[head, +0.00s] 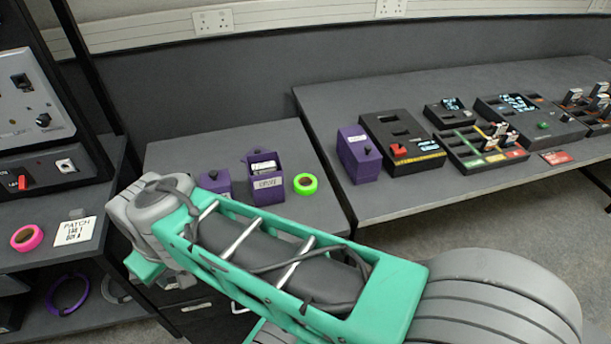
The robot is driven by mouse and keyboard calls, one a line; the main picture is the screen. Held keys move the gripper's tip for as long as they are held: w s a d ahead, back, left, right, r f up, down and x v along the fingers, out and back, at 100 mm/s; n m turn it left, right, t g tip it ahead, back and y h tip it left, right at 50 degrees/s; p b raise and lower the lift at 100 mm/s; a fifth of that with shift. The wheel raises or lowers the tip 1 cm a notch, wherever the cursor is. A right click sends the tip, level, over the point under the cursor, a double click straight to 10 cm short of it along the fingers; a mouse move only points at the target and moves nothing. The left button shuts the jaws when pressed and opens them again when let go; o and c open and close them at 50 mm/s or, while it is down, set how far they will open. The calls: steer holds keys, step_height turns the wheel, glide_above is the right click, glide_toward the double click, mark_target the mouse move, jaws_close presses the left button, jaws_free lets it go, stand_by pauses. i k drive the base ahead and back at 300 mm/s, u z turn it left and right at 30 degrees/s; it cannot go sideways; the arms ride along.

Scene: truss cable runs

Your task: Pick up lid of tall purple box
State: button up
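A purple box (265,185) with a pale label on its front stands open on the middle table, with pale contents showing at its top. Just left of it is a lower purple piece (216,181) with a black knob on top. My arm hides its lower part, so I cannot tell whether it is a loose lid or a short lidded box. My arm crosses the foreground in front of the middle table. My gripper is not visible.
A green tape roll (305,184) lies right of the open box. Black panels and switch trays (401,140) fill the right table. At left, a shelf holds a pink tape roll (27,238), a label card (73,231) and a control unit (44,172). The middle table's back is clear.

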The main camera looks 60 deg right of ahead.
mark_target(257, 150)
steer(key=z, duration=0.9)
steer(key=k, duration=0.85)
steer(key=z, duration=0.1)
steer(key=i, duration=1)
